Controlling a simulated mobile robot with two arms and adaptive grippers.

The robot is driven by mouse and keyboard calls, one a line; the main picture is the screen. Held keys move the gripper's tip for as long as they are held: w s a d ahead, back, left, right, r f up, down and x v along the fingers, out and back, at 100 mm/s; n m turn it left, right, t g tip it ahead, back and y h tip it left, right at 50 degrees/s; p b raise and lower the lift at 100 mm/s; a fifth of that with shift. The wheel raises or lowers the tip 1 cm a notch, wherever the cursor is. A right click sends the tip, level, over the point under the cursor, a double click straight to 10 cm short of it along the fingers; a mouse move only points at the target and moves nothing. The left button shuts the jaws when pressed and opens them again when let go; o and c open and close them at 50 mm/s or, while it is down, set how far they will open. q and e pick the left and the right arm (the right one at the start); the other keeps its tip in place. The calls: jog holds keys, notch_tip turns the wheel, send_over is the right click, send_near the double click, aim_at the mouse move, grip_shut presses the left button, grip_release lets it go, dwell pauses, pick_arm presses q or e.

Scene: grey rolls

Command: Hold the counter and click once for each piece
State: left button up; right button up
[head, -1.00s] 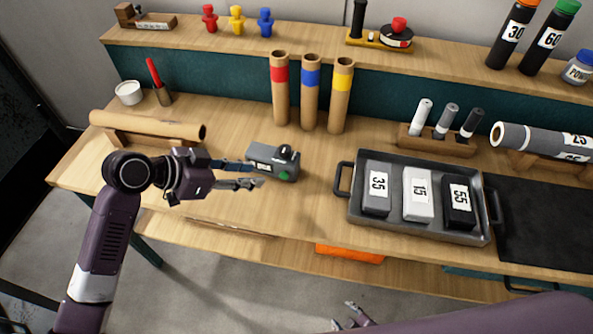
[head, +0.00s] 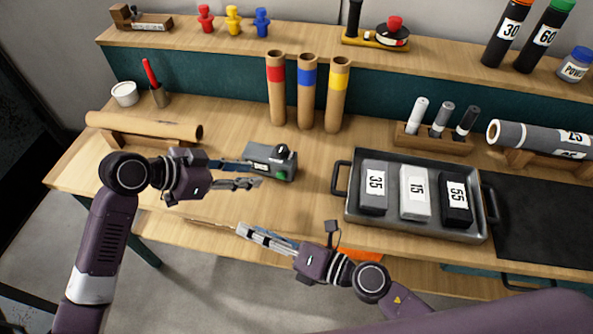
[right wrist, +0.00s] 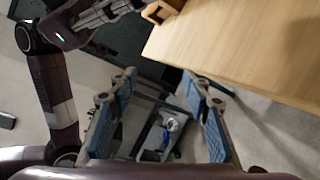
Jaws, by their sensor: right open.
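The counter (head: 268,164) is a small grey box with a white display, a dark knob on top and a green button, standing on the bench left of the middle. My left gripper (head: 257,174) is at its left side, with its fingers apart and their tips close to the box; I cannot tell whether they touch. My right gripper (head: 243,230) is at the bench's front edge, below and left of the counter. In the right wrist view its two blue-padded fingers (right wrist: 158,82) are wide apart with nothing between them.
A dark tray (head: 341,210) holds blocks marked 35, 15 and 55. Three cardboard tubes (head: 307,95) with coloured bands stand behind the counter. A brown roll (head: 145,124) lies at left, grey rolls (head: 535,137) at right. Bare wood lies between counter and tray.

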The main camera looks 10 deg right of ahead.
aim_at(285, 155)
jog(key=w+d+r+n+t+h, duration=0.1)
jog(key=w+d+t+h, duration=0.1)
jog(key=w+d, duration=0.1)
jog(key=w+d+r+n+t+h, duration=0.1)
jog(key=w+d+n+t+h, duration=0.1)
jog(key=w, duration=0.4)
jog(key=w+d+r+n+t+h, duration=0.1)
jog(key=w+d+n+t+h, duration=0.1)
jog(key=w+d+t+h, duration=0.1)
jog(key=shift+w+d+r, duration=0.1)
jog(key=shift+w+d, duration=0.55)
jog(key=shift+d, duration=0.35)
jog(key=shift+w, duration=0.3)
jog(key=shift+x, duration=3.6)
jog(key=shift+c, duration=0.3)
grip_shut()
pick_arm(q)
grip_shut()
